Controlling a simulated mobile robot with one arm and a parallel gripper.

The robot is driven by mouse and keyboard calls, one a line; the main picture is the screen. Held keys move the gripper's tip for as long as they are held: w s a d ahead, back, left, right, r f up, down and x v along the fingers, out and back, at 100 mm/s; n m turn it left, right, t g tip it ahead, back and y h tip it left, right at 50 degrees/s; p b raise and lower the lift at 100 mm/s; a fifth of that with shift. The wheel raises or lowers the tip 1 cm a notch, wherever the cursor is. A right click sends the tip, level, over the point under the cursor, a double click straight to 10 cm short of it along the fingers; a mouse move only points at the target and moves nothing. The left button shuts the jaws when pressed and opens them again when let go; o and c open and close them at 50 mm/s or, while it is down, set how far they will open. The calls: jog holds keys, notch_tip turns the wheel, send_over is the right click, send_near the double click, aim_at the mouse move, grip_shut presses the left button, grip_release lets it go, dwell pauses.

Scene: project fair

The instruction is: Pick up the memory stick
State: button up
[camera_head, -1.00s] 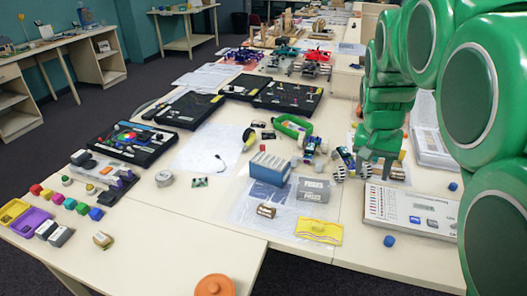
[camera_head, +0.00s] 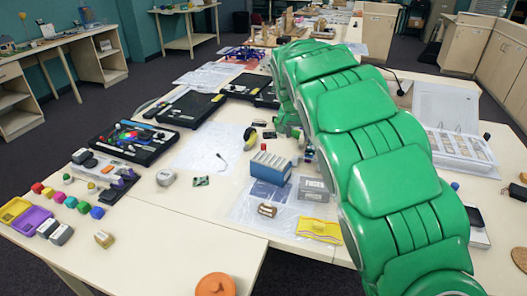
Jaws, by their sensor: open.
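I cannot pick out a memory stick for certain; the small items on the table are too small to tell, and my arm covers part of the table. My green arm rises from the lower right, crosses the table and bends down near the middle. Its far end shows only as green parts behind the blue box, and my gripper's fingers are hidden by the arm.
A blue box (camera_head: 270,167), a grey box (camera_head: 313,188), a yellow packet (camera_head: 320,230) and a small green circuit board (camera_head: 201,181) lie mid-table. Black trays (camera_head: 190,108) stand behind. A white binder (camera_head: 455,145) lies open at right.

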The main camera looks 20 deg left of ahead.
jog(key=y, duration=0.1)
send_over(263, 144)
jog(key=s, duration=0.2)
jog(key=shift+n+t, duration=0.4)
jog(key=f, duration=0.5)
jog(key=shift+d+f, duration=0.3)
jog(key=shift+a+x, duration=0.1)
jog(key=shift+x, duration=1.8)
jog(key=shift+a+x, duration=0.15)
jog(key=shift+x, duration=1.8)
grip_shut()
